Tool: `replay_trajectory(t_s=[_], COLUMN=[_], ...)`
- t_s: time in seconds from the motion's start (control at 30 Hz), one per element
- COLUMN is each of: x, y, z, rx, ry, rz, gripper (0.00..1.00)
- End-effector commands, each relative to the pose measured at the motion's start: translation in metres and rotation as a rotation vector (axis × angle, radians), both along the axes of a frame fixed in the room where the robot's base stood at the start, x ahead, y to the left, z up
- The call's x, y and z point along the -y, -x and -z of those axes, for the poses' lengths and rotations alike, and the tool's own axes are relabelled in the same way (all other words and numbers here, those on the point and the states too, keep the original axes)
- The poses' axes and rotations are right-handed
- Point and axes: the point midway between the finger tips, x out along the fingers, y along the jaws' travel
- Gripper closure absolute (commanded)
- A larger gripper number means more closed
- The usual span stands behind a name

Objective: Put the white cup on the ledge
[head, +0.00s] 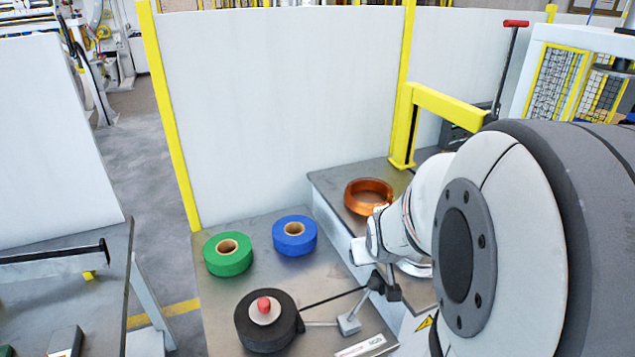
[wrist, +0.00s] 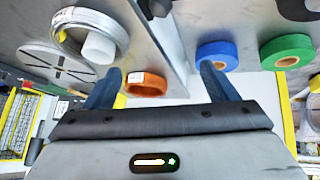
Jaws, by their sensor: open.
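My gripper (wrist: 160,86) is open in the wrist view, with its two dark blue fingers wide apart and nothing between them. A short white cylinder (wrist: 98,47) stands at the upper left of that view, beside or inside a silver wire coil. It may be the white cup, but I cannot tell for certain. The gripper is apart from it. In the head view my arm covers that area, and no cup shows clearly. I cannot tell which surface is the ledge; a raised grey worktop (head: 330,186) bears an orange coil (head: 369,196).
On the lower grey table (head: 223,308) stand a green roll (head: 228,255), a blue roll (head: 295,236) and a black roll (head: 266,322) with a red knob. A thin rod reaches from the black roll. White panels (head: 280,100) and a yellow post (head: 172,120) close off the back.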

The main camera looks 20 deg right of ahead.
Motion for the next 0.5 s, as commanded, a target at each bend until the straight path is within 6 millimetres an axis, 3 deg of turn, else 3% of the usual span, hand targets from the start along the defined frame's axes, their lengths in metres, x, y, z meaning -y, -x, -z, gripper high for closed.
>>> replay_trajectory(t_s=[0.03,0.2,0.33,0.5], x=[0.027,0.088,0.124,0.147], y=[-0.007,-0.026,-0.026,-0.018], z=[0.011,0.039,0.055,0.066], rx=[0.037,0.229,0.368,0.512], ry=[0.018,0.035,0.034,0.015], rz=[0.032,0.042,0.051,0.059], gripper=[0.2,0.2,0.2,0.2])
